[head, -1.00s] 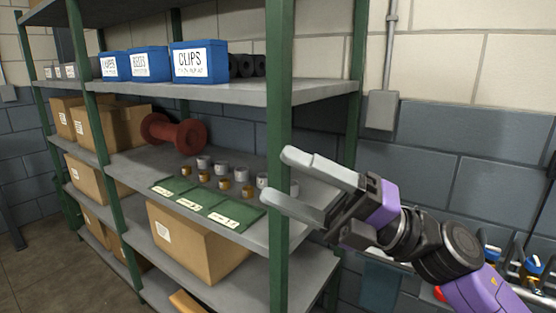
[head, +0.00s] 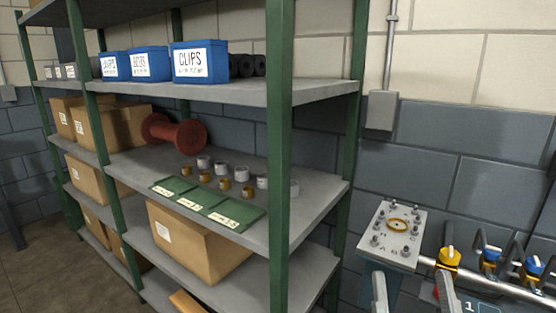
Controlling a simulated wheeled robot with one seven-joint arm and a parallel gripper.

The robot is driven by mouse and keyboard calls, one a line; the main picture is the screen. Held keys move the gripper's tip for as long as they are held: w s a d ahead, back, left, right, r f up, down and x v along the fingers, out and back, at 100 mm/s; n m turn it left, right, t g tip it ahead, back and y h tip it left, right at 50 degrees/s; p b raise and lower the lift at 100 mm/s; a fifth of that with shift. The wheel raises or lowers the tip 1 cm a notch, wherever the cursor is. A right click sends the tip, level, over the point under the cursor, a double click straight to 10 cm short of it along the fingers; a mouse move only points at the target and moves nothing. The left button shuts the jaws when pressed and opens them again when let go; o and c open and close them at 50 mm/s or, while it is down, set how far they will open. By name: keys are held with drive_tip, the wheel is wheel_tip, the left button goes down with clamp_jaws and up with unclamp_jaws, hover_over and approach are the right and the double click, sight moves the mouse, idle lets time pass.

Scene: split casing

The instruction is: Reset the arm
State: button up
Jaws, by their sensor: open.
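My gripper (head: 410,295) shows only as two grey fingertips at the bottom edge of the head view, right of the shelf. The fingers are apart with nothing seen between them. The rest of my arm is out of the frame.
A green-post shelf (head: 279,150) fills the left and middle. It holds blue bins (head: 199,62), a red spool (head: 174,132), small grey and brass cylinders, green mats (head: 205,203) and cardboard boxes. A pipe with yellow (head: 449,257) and blue valves runs at the lower right.

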drive_tip(key=s+d+f+g, duration=0.1)
drive_tip(key=s+f+g, duration=0.4)
drive_tip(key=s+f, duration=0.6)
drive_tip(key=s+d+f+g+y, duration=0.1)
drive_tip(key=s+f+g, duration=0.5)
drive_tip(key=s+f, duration=0.6)
drive_tip(key=s+d, duration=0.1)
drive_tip(key=s, duration=0.3)
drive_tip(key=shift+s+f, duration=0.25)
drive_tip(key=shift+s, duration=0.15)
